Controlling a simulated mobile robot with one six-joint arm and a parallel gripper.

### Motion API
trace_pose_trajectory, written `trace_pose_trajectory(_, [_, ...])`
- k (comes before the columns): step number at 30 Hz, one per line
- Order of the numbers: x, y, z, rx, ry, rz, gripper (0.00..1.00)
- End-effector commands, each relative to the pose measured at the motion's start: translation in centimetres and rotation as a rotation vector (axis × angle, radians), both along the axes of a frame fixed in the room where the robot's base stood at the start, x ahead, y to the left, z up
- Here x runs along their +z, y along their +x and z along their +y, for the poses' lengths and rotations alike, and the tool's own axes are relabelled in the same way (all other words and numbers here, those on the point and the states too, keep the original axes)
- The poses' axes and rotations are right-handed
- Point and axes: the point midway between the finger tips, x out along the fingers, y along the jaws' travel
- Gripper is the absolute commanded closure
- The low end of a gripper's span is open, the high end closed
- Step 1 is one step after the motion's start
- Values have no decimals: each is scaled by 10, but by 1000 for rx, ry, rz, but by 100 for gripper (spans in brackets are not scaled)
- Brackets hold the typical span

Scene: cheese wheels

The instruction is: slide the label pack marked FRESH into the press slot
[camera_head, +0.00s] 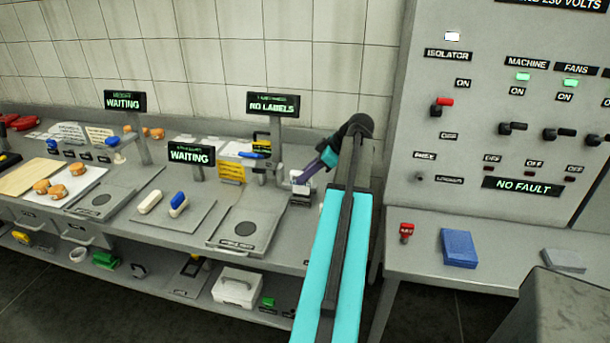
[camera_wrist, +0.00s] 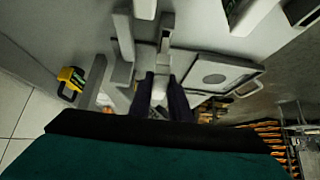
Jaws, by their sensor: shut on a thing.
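My gripper (camera_head: 305,179), with purple-dark fingers, reaches down to the back right of the bench. It is shut on a small white pack (camera_head: 299,189), taken to be the label pack; I cannot read its marking. In the wrist view the pale pack (camera_wrist: 159,88) shows between the two dark fingers. The label press (camera_head: 262,172) stands just left of my gripper, under a display reading NO LABELS (camera_head: 272,104). Its slot is not clearly visible, and I cannot tell whether the pack touches it.
Two WAITING displays (camera_head: 124,101) (camera_head: 191,154) stand on posts to the left. A white and a blue-topped handled tool (camera_head: 178,204) lie on a grey plate. Cheese wheels (camera_head: 78,167) sit further left. A control panel (camera_head: 500,110) rises at right, with a blue block (camera_head: 459,248) below.

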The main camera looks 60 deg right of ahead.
Motion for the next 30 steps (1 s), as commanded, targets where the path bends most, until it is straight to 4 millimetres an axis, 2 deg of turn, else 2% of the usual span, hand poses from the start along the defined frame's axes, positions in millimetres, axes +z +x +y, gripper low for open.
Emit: trace_pose_trajectory(30, [-17, 1, 0, 1, -1, 0, 100])
